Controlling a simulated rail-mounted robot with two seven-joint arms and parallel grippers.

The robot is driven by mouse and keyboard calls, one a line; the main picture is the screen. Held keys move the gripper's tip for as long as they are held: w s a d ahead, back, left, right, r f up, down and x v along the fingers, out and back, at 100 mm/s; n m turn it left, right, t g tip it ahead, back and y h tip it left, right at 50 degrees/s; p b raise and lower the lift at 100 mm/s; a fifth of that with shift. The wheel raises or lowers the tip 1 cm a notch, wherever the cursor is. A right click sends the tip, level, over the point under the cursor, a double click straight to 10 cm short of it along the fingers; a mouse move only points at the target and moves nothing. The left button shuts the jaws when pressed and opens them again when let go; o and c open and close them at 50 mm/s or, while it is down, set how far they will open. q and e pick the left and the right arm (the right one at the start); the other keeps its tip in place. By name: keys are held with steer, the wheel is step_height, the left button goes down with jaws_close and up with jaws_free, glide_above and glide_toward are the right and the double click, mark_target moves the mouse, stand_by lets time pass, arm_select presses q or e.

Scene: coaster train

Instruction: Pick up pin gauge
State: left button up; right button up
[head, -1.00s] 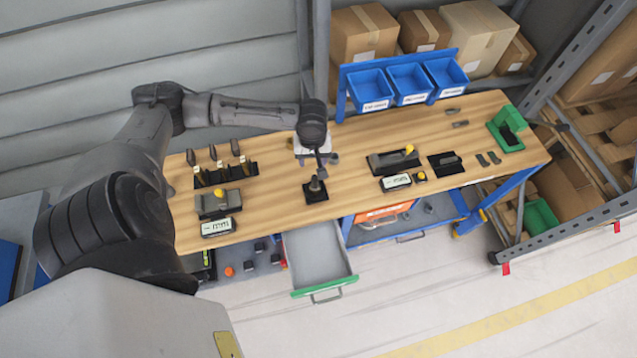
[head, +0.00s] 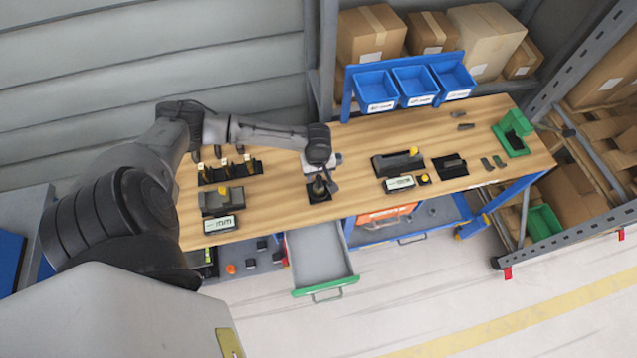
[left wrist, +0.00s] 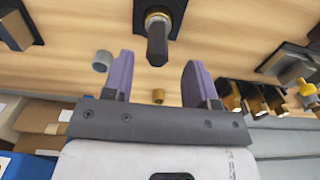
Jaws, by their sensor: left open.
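What I take for the pin gauge (left wrist: 157,42) is a dark, blunt-ended post with a brass-coloured collar, standing on a square black base (left wrist: 172,12) in the left wrist view. In the head view the base (head: 318,196) lies near the table's middle, and my gripper partly hides the post. My left gripper (left wrist: 158,72) is open with nothing between its purple-grey fingers. The post's end shows just beyond the fingertips, roughly in line with the gap. Whether a finger touches it cannot be told. My right gripper is out of view.
A grey ring (left wrist: 102,60) and a small brass ring (left wrist: 158,96) are near the fingers. A rack with several upright pieces (head: 230,172) stands left; a display box (head: 399,184) and gauge stand (head: 397,163) stand right. An open drawer (head: 320,262) juts out in front.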

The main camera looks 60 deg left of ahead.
mark_target(318, 177)
arm_select(q)
steer(key=shift+w+a+f, duration=0.1)
steer(key=shift+f, duration=2.4)
steer(key=shift+c, duration=0.3)
jaws_close()
steer(key=shift+r, duration=0.1)
